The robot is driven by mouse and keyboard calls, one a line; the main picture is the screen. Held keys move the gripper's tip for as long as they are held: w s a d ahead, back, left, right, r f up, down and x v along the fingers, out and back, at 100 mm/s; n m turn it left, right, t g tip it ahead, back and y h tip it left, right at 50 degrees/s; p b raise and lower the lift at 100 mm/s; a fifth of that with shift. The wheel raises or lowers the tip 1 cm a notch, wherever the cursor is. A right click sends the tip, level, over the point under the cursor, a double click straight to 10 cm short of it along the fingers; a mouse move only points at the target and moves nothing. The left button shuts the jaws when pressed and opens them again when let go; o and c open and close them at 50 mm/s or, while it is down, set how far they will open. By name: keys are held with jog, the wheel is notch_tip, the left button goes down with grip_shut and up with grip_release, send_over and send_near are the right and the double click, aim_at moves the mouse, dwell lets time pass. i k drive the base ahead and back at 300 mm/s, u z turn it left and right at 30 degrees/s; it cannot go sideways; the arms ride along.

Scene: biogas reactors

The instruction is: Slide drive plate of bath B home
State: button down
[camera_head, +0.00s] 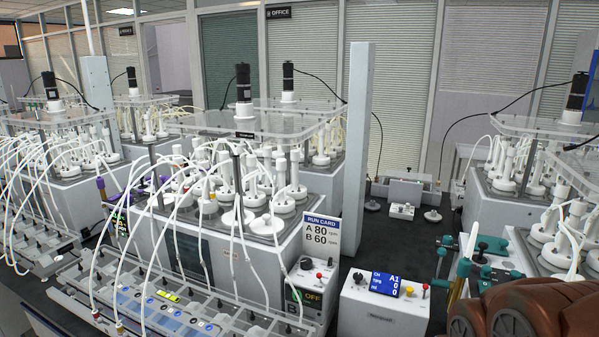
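The bath at the centre, with a control panel marked B and OFF (305,296) at its front right corner, is a white and grey box (262,262). A clear drive plate (190,122) lies over it on posts, with a black motor (243,85) standing upright on top. A small dark label (244,134) hangs at the plate's front edge. Below the plate stand several white-capped bottles with pale tubes. I cannot tell from here how far the plate sits from its end position.
A run card (321,234) reads A 80 and B 60 rpm. A white control box (383,306) with a blue display stands to its right. A grey column (355,150) rises behind. Similar baths stand left (60,170) and right (490,205). Dark bench (405,240) is partly clear between.

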aim_at(246, 122)
jog(key=u, duration=0.45)
jog(key=k, duration=0.5)
jog(key=u, duration=1.4)
jog(key=i, duration=1.15)
jog(key=z, duration=0.65)
